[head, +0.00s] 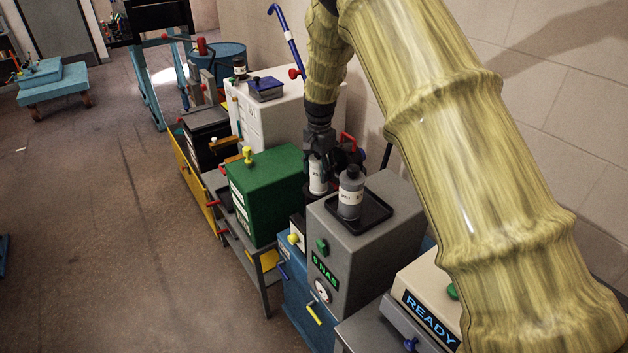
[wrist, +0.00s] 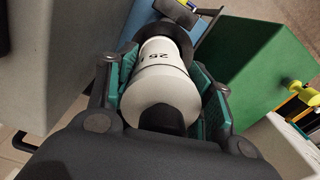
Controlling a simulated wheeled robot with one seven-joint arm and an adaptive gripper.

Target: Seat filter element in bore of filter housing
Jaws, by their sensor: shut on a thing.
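The filter element is a white cylinder marked "25" with a dark near end. It stands roughly upright in the head view (head: 317,178) and points away from the camera in the wrist view (wrist: 160,80). My gripper (head: 318,160) is shut on it, with green-padded fingers on both sides in the wrist view (wrist: 166,72). A wider dark round part (wrist: 181,38) surrounds the far end of the element. I cannot tell whether it is the housing's rim or an end cap, nor how deep the element sits. The filter housing is not clearly visible.
A grey bottle (head: 351,192) stands on a black tray (head: 372,222) atop a grey machine (head: 345,245), close to my gripper. A green box (head: 262,190) is at left. Red-handled parts (head: 347,143) sit just behind. The floor at left is open.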

